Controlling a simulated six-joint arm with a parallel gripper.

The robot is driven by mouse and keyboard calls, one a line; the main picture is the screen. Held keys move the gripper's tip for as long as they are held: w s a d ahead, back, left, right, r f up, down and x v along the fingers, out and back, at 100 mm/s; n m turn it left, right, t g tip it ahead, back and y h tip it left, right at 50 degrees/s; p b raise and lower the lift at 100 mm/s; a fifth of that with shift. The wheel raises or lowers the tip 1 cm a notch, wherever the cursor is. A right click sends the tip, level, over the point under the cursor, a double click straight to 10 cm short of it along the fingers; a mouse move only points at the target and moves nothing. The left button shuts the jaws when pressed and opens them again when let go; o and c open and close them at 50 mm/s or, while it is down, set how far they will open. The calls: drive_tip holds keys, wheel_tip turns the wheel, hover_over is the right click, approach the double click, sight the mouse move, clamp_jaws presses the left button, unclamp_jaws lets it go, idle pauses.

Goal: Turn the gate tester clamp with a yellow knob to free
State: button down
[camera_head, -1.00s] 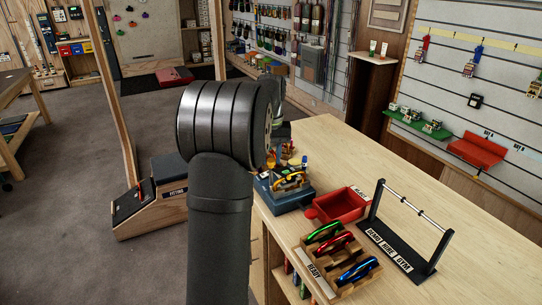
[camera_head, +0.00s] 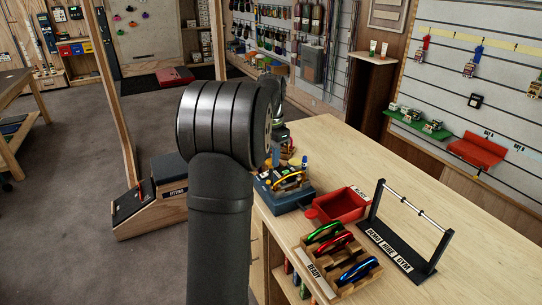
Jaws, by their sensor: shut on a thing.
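The gate tester (camera_head: 284,199) is a blue block on the left edge of the wooden counter. A yellow-orange curved piece (camera_head: 291,181) and a blue-topped upright (camera_head: 304,162) show on it. My gripper (camera_head: 281,152) is just above the tester's back left part, mostly hidden behind my dark arm. It is shut on the clamp's yellow knob, of which only a small bit shows beside my arm. The fingertips and the clamp's angle are too small and hidden to make out.
A red tray (camera_head: 340,206), a wooden holder (camera_head: 341,288) with green, red and blue carabiners, and a black stand (camera_head: 402,254) with a metal bar stand to the right and front. The counter's far right part is clear.

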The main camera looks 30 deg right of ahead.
drive_tip(key=shift+r+m, duration=0.1)
drive_tip(key=shift+m, duration=1)
drive_tip(key=c, duration=1.1)
unclamp_jaws()
wheel_tip(320, 180, up, 17)
drive_tip(key=shift+r, duration=0.2)
drive_tip(key=shift+f, duration=0.15)
